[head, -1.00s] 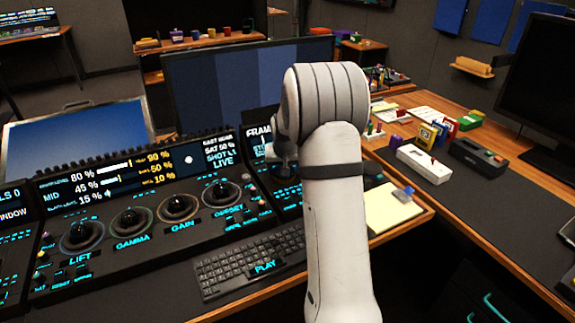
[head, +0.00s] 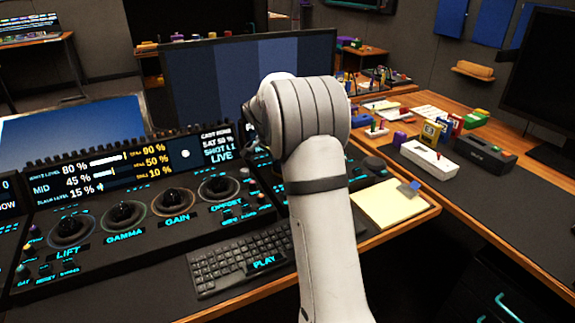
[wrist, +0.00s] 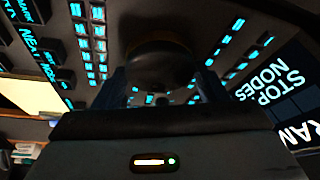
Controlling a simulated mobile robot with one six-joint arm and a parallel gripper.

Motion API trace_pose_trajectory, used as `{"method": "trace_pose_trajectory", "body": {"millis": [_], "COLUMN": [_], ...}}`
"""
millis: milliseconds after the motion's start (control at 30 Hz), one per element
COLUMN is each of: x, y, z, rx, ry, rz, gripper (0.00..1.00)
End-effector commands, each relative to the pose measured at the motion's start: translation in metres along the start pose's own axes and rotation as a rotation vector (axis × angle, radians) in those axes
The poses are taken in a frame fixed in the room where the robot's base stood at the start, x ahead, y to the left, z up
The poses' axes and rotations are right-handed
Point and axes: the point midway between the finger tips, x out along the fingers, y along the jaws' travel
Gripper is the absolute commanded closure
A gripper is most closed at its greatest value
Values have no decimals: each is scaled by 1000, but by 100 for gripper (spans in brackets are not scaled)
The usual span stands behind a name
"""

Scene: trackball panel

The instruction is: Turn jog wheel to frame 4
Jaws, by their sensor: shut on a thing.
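A dark round knob (wrist: 158,62), which looks like the jog wheel, stands on the control panel at the top middle of the wrist view. My gripper (wrist: 163,88) reaches to it with one finger on each side and is shut on it. The frame display (wrist: 300,125) is cut off at the right edge of the wrist view, and its number cannot be read. In the head view my arm hides the gripper, the knob it holds and most of that display.
Lit buttons crowd around the knob. In the head view, a row of trackballs (head: 172,202) and a keyboard (head: 240,262) lie left of my arm. Another dark knob (head: 373,165) and a notepad (head: 390,203) lie right of it. A monitor (head: 235,85) stands behind.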

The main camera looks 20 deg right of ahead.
Motion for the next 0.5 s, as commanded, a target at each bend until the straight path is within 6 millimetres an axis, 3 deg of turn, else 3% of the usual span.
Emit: {"method": "trace_pose_trajectory", "body": {"millis": [500], "x": [-1], "y": [-2], "z": [0], "rx": [124], "ry": [0], "rz": [47], "gripper": [57]}}
